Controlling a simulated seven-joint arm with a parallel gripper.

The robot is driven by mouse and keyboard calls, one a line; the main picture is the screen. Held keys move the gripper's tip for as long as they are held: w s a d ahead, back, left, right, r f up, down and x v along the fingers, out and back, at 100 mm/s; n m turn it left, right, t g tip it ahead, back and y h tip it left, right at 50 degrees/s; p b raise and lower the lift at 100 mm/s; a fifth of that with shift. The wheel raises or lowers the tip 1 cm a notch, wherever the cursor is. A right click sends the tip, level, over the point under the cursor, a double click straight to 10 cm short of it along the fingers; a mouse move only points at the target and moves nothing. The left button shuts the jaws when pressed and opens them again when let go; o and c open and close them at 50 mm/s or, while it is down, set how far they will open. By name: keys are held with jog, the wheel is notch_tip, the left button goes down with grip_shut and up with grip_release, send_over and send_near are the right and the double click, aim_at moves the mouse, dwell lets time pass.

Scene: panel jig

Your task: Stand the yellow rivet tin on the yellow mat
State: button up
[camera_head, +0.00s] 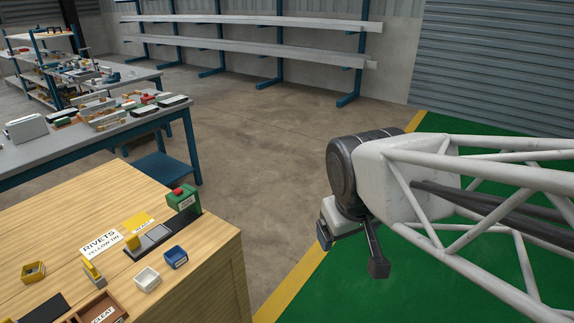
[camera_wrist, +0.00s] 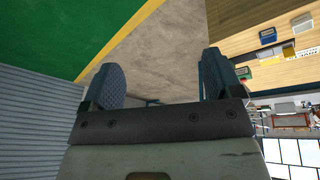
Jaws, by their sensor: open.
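The yellow rivet tin (camera_head: 33,271) looks like a small open box and stands at the left of the wooden bench top. A flat yellow patch with lettering, which looks like the yellow mat (camera_head: 140,220), lies toward the back of the bench, behind a white card reading "RIVETS YELLOW TIN" (camera_head: 100,243). My gripper (camera_head: 351,250) is open and empty, off to the right of the bench over the floor. In the wrist view its two fingers (camera_wrist: 160,82) are wide apart with only floor between them. I cannot make out the yellow tin in the wrist view.
A white tin (camera_head: 147,278) and a blue tin (camera_head: 175,257) stand near the bench's right edge. A green box with a red button (camera_head: 185,200) stands at the back corner. A brown tray (camera_head: 98,310) is at the front. Floor between gripper and bench is clear.

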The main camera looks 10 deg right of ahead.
jog(key=s, duration=0.1)
jog(key=s+f+m, duration=0.1)
jog(key=s, duration=0.1)
jog(key=s+m+g, duration=0.1)
jog(key=s, duration=0.1)
jog(key=shift+f+y, duration=0.15)
jog(key=shift+y, duration=0.15)
jog(key=shift+o, duration=0.4)
